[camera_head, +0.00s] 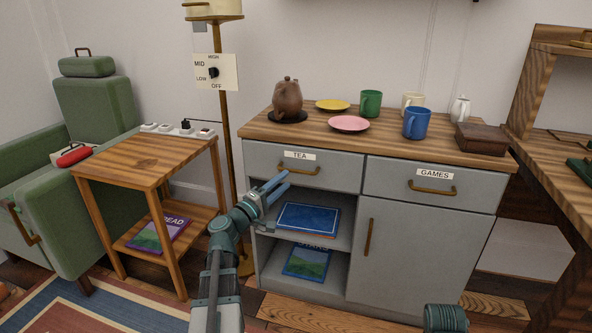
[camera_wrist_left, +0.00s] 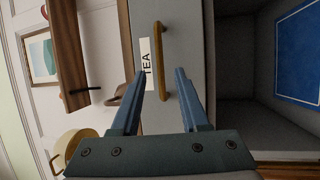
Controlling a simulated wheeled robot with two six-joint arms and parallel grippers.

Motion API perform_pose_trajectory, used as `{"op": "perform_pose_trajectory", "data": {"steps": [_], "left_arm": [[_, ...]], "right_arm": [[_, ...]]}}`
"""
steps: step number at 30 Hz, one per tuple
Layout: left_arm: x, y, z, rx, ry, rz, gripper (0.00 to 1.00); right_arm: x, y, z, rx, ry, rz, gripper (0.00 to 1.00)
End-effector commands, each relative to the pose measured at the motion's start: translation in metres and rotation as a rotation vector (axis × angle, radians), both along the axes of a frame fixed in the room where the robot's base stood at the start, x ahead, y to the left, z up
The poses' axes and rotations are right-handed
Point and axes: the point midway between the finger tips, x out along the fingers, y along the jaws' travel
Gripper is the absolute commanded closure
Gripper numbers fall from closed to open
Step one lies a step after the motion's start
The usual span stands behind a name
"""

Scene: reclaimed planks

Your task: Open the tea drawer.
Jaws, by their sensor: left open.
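The tea drawer (camera_head: 340,175) is the grey upper-left drawer of the cabinet, with a white TEA label (camera_head: 300,155). Its front looks flush with the cabinet, so it appears closed. Its bronze bar handle (camera_head: 299,169) also shows in the left wrist view (camera_wrist_left: 161,60). My left gripper (camera_head: 279,184) is open in front of the drawer, just left of the handle's middle in the head view. In the left wrist view the gripper (camera_wrist_left: 160,82) has empty jaws, with the handle lined up between and beyond the fingertips. My right gripper is not in view.
The games drawer (camera_head: 400,183) is to the right, above a closed cabinet door (camera_head: 400,250). Open shelves with a blue book (camera_head: 308,218) lie below the tea drawer. A teapot (camera_head: 287,98), plates and mugs stand on top. A side table (camera_head: 150,160) is at left.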

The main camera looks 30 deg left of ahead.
Motion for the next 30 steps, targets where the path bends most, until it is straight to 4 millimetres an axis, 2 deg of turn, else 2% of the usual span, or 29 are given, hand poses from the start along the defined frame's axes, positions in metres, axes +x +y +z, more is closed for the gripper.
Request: {"op": "perform_pose_trajectory", "data": {"steps": [1,3,9,15,24,26,30], "left_arm": [[0.014,-0.001,0.004,0.0,0.0,-0.003,0.55],[0.026,-0.003,0.006,0.0,0.0,-0.003,0.55],[0.052,-0.008,0.01,0.001,0.001,-0.002,0.55],[0.063,-0.01,0.012,0.0,0.001,-0.001,0.55],[0.064,-0.011,0.012,0.0,0.001,0.0,0.55],[0.064,-0.011,0.012,0.0,0.001,0.0,0.63],[0.064,-0.011,0.011,0.0,0.001,0.0,0.88]], "right_arm": [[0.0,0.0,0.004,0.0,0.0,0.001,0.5],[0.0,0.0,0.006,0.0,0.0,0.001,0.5],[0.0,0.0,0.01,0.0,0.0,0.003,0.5],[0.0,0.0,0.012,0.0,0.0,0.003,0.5],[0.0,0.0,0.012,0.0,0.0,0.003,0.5],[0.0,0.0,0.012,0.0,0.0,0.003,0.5],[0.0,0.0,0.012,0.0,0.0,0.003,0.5]]}}
